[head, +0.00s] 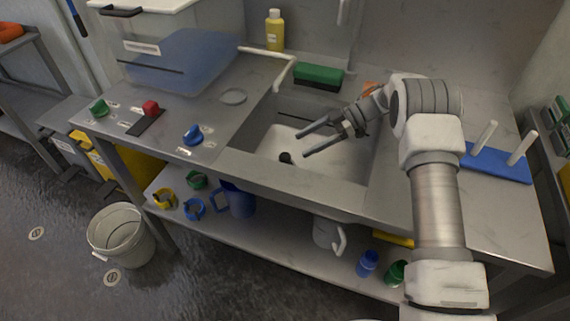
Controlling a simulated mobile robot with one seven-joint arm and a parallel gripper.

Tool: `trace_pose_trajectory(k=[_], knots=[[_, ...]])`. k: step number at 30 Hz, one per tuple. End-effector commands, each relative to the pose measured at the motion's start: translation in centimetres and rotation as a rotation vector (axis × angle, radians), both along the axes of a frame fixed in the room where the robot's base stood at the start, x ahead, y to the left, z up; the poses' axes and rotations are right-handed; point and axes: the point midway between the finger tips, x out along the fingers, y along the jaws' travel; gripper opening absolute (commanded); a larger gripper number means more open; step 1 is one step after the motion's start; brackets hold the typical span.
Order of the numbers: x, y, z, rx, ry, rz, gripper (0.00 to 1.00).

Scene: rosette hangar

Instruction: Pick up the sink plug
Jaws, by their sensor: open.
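A tap (285,66) reaches over the basin's back left. A flat grey disc (233,96), blue knob (193,135) and red knob (151,107) are on the left counter. A blue pegged rack (497,165) is at right.

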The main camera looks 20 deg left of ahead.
Motion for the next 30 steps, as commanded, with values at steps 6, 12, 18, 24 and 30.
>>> trace_pose_trajectory(k=[6, 12, 18, 24, 30], knots=[[-0.5, 0.9, -1.7, 0.001, -0.001, 0.000, 0.76], [-1.4, 2.5, -2.7, 0.002, -0.001, 0.001, 0.76], [-2.7, 5.0, -4.3, 0.002, -0.002, -0.001, 0.76], [-3.2, 5.8, -4.7, 0.002, -0.003, -0.003, 0.76], [-3.2, 5.8, -4.7, 0.002, -0.003, -0.003, 0.71]])
